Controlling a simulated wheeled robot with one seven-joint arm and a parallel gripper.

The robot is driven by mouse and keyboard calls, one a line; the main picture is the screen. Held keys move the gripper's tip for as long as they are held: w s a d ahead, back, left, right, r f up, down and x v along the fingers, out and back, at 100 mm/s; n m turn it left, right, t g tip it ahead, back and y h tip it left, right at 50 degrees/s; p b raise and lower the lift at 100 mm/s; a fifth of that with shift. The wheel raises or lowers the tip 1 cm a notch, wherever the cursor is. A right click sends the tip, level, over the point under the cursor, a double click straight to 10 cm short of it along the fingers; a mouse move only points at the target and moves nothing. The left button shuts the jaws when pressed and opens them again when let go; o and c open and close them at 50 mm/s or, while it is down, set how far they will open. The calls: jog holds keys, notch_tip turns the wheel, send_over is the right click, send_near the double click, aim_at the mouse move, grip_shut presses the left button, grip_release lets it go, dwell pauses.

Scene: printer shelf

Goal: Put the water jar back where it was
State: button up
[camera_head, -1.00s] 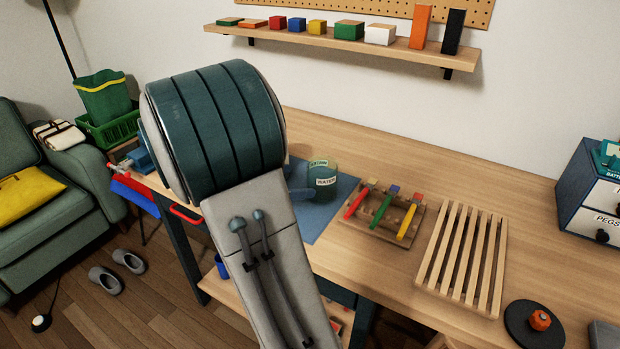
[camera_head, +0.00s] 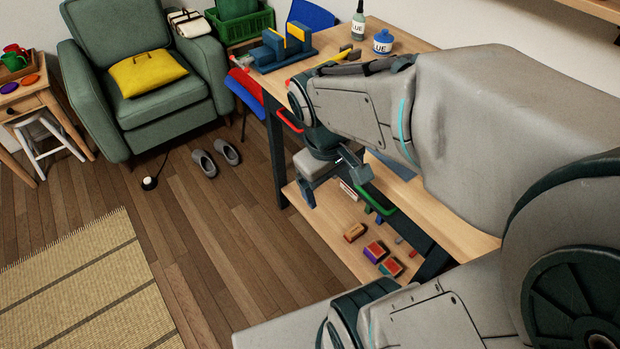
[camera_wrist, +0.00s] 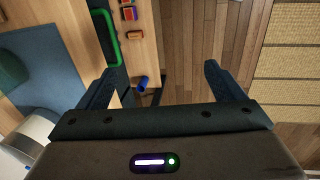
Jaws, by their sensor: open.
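My gripper (camera_head: 330,178) hangs at the front edge of the workbench (camera_head: 455,215), with its fingers apart and nothing between them. In the wrist view my gripper (camera_wrist: 158,72) also has its two dark fingers spread, with floor and the lower shelf beyond. The water jar cannot be made out now; my arm covers much of the bench in the head view. A blue mat (camera_wrist: 45,60) lies on the bench at the left of the wrist view. A pale rounded shape at that view's lower left is cut off, and I cannot tell what it is.
The lower shelf (camera_head: 335,235) holds several small boxes (camera_head: 375,251). A green handle (camera_wrist: 115,45) juts from the bench front. A blue cylinder (camera_wrist: 142,83) is near the shelf end. A glue jar (camera_head: 383,42) and glue bottle (camera_head: 357,25) stand at the bench's far end.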

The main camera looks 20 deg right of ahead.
jog(key=a+m, duration=0.1)
jog(key=s+a+m+t+y, duration=0.1)
jog(key=a, duration=0.1)
jog(key=a+m+y, duration=0.1)
jog(key=shift+s+a+r, duration=0.15)
jog(key=shift+a+r, duration=0.15)
